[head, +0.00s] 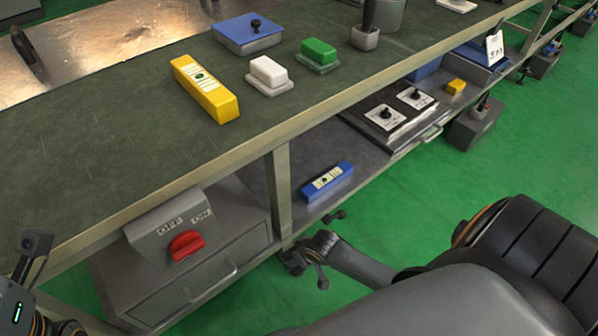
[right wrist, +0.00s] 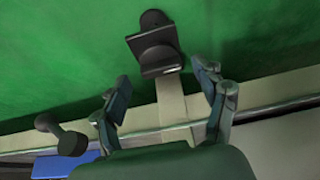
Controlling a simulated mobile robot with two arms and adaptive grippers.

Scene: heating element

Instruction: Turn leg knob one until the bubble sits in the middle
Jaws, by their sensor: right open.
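A yellow level (head: 205,90) lies on the bench top. A blue level (head: 327,180) lies on the lower shelf, partly in the right wrist view (right wrist: 68,162). Both vials are too small to read the bubbles. A black knob (head: 334,215) sticks out below the blue level and shows at left in the right wrist view (right wrist: 60,135). A black foot-like part (right wrist: 157,48) is at the pale leg's end. My right gripper (head: 300,264) is open and empty by the leg, its fingers (right wrist: 162,80) either side of it. My left gripper (head: 32,260) is partly visible at lower left.
A grey OFF/ON box with a red knob (head: 187,245) stands left of the leg (head: 281,190). White (head: 268,72) and green (head: 318,52) blocks and a blue box (head: 247,35) sit on the bench. Green floor (head: 440,190) is clear in front.

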